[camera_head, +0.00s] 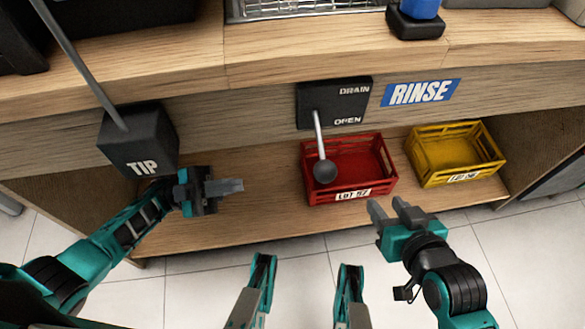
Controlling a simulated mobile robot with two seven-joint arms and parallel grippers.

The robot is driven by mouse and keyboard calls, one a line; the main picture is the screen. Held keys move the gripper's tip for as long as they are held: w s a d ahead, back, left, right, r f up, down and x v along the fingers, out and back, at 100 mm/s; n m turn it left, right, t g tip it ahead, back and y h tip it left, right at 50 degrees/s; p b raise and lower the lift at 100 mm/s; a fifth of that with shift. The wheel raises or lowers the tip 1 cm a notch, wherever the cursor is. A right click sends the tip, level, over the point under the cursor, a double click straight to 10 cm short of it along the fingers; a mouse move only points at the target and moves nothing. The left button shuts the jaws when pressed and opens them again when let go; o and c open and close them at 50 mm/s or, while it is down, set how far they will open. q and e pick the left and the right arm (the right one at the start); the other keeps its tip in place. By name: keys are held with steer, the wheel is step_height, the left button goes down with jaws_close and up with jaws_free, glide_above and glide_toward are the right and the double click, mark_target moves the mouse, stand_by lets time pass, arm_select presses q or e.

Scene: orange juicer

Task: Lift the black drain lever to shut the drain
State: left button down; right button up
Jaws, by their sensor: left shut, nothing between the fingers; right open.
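The drain lever is a grey rod with a round dark knob (325,171). It hangs down from the black drain panel (312,94), from beside the word OPEN, and the knob shows in front of the red crate. My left gripper (241,186) is shut and empty, to the left of the knob and apart from it. My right gripper (385,205) is open and empty, to the right of and lower in the picture than the knob, near the red crate's front right corner.
A red crate (350,194) marked LOT 57 and a yellow crate (462,178) stand on the wooden shelf under the counter. A black TIP block (150,150) with a long grey rod is at left. A blue RINSE sign (421,93) is right of the panel. White floor tiles lie in front.

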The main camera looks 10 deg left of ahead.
arm_select(q)
steer(key=shift+s, duration=0.1)
steer(key=shift+d+r, duration=0.1)
glide_toward(321, 145)
steer(key=s+d, duration=0.3)
steer(key=d, duration=0.2)
steer(key=shift+s+d+r, duration=0.1)
steer(key=shift+d+r, duration=0.15)
steer(key=shift+r, duration=0.05)
steer(key=shift+r, duration=0.1)
